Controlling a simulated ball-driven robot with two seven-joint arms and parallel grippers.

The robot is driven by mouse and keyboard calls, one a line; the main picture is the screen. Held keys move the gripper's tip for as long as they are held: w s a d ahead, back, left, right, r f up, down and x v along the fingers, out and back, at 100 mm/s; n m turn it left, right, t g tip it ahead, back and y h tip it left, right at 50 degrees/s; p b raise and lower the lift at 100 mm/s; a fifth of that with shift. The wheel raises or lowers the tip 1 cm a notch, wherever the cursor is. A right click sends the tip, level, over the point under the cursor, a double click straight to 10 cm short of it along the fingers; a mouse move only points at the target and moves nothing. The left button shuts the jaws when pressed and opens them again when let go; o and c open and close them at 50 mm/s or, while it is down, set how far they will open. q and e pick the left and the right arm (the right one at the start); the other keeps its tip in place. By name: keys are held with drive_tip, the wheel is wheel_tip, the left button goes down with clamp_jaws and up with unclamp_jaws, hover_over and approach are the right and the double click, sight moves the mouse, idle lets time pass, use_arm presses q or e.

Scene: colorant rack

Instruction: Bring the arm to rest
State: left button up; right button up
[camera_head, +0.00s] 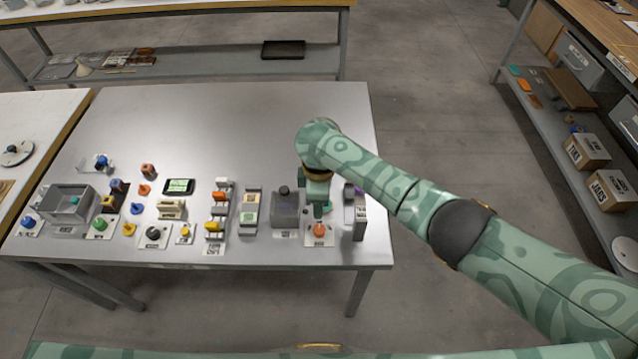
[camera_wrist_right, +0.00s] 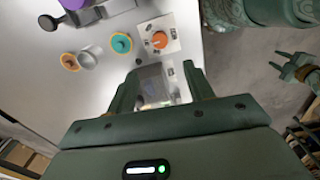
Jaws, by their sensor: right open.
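My right arm reaches in from the right in the head view, over the grey metal table (camera_head: 230,115). My right gripper (camera_head: 317,208) points down above the table's right part, close to an orange knob (camera_head: 319,230) on a white plate. In the right wrist view its two fingers (camera_wrist_right: 160,82) are spread apart, with nothing held between them. The orange knob also shows there (camera_wrist_right: 160,40), beyond the fingers. My left gripper (camera_wrist_right: 291,66) shows at the right of the wrist view, away from the table, with its fingers apart. It is not in the head view.
A grey box with a dark knob (camera_head: 285,209) stands just left of the right gripper, and a grey stand with a purple part (camera_head: 358,213) just right. Several knobs and small devices fill the table's front. Its back is clear. A shelf with cardboard boxes (camera_head: 588,150) stands right.

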wheel_tip(320, 180, up, 2)
drive_tip(key=shift+r, duration=0.15)
idle(0.5)
